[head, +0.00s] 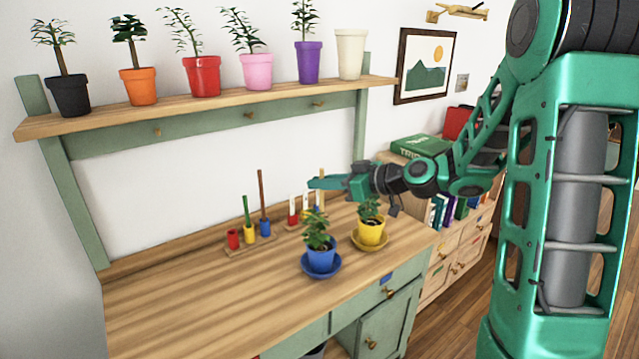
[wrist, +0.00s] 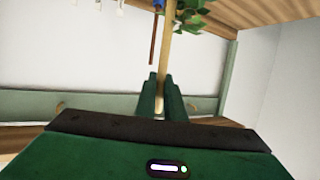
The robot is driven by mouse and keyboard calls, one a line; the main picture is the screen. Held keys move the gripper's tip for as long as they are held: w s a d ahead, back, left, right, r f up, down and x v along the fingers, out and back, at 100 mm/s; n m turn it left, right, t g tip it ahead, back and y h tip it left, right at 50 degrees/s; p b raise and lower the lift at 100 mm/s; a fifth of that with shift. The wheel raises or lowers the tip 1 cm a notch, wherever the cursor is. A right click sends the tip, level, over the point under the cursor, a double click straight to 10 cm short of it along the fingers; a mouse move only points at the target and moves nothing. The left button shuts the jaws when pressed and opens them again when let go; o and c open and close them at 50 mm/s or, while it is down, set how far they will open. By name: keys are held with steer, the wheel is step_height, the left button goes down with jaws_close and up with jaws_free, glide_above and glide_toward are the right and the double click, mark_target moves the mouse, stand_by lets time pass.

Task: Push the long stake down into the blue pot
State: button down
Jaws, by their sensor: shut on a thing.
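My gripper (head: 318,183) reaches in from the right above the workbench. In the wrist view, its green fingers (wrist: 160,98) are shut on a pale wooden stake (wrist: 166,62). The stake's upper end (head: 322,173) shows just above the fingers in the head view. It runs down toward the leafy plant of the blue pot (head: 321,260), which stands on a blue saucer (head: 333,268). Leaves (wrist: 190,18) beside the stake show at the top of the wrist view. The stake's lower end is hidden, so I cannot tell whether it touches the soil.
A yellow pot (head: 371,232) with a plant stands close to the right on a yellow saucer. Behind are small coloured cups with a green stake (head: 246,210), a brown stake (head: 262,193) and white stakes. The bench's left front (head: 190,315) is clear. A shelf (head: 235,98) holds several pots.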

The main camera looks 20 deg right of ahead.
steer(key=shift+f, duration=0.25)
steer(key=c, duration=1.8)
jaws_free()
steer(key=shift+o, duration=0.2)
steer(key=shift+d, duration=0.1)
steer(key=v, duration=1)
steer(key=shift+s+d, duration=0.15)
steer(key=shift+s, duration=0.05)
